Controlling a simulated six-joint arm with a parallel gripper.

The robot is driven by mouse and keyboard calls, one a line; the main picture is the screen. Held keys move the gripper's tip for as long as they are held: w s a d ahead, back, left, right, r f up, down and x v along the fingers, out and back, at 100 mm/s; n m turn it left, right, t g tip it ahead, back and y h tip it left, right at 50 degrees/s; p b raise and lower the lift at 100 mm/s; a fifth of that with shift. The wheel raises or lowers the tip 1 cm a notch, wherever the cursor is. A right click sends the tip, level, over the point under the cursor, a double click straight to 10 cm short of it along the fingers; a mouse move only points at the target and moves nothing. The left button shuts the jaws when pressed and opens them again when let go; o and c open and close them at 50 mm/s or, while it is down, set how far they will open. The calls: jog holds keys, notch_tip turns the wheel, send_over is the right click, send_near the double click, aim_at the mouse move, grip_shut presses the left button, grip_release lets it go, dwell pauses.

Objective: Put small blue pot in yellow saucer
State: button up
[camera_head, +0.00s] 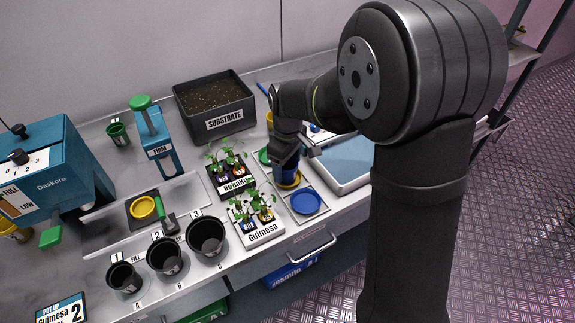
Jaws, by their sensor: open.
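A small blue pot (288,173) is upright at the yellow saucer (290,185), on the tray right of the seedling racks. The saucer's yellow rim shows around and below the pot's base. The pot looks to be standing in it, but contact is hard to tell at this size. My gripper (285,160) is open and points down right over the pot, with its fingers close around the pot's upper part. The gripper hides the pot's top and part of the saucer.
A blue saucer (306,202) lies empty in front, and a green saucer (264,156) behind. The Nebaku rack (236,188) and Guimesa rack (262,233) with seedlings stand close left. A grey tray (345,165) is at right, the substrate box (222,122) behind. Black pots (206,236) stand front left.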

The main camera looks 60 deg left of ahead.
notch_tip(320, 180, up, 12)
jog(key=shift+r, duration=0.2)
dwell(0.4)
notch_tip(320, 180, down, 13)
jog(key=shift+f, duration=0.15)
jog(key=shift+r, duration=0.35)
dwell(0.4)
